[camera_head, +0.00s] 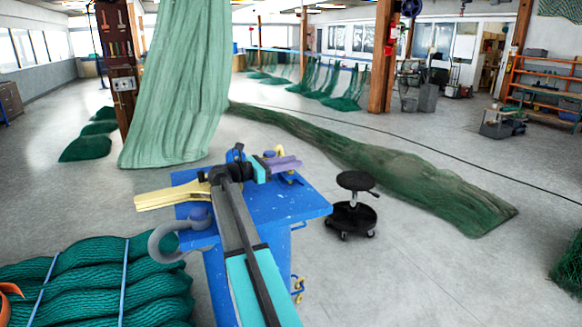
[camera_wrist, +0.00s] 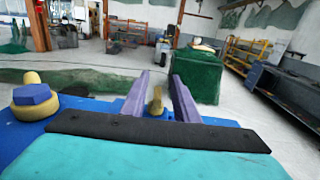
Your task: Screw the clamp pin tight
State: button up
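My gripper (camera_head: 298,162) is over the far part of the blue workbench (camera_head: 310,205), its purple fingers pointing right. In the wrist view my gripper (camera_wrist: 160,85) has its two fingers well apart. A small yellow upright piece (camera_wrist: 156,102) shows between them, with gaps on both sides; it may be the clamp pin, but I cannot tell for sure. A yellow round fitting (camera_wrist: 32,80) with a blue block on it sits on the bench to the left.
A thick grey hook-shaped piece (camera_head: 160,245) is at the bench's left side. A black wheeled stool (camera_head: 355,215) stands right of the bench. Green net (camera_head: 180,90) hangs behind, and more netting (camera_head: 430,190) lies on the floor. A green-covered block (camera_wrist: 197,75) stands farther off.

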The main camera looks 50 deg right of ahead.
notch_tip(320, 180, up, 2)
jog(key=shift+s+r+b, duration=0.1)
jog(key=shift+b, duration=0.5)
jog(key=shift+s+a+r, duration=0.1)
jog(key=shift+s+a, duration=0.05)
jog(key=shift+s, duration=0.1)
jog(key=s+a+r+b, duration=0.1)
jog(key=s+a+b, duration=0.3)
jog(key=s+a, duration=0.6)
jog(key=shift+s+r, duration=0.3)
jog(key=shift+s, duration=0.6)
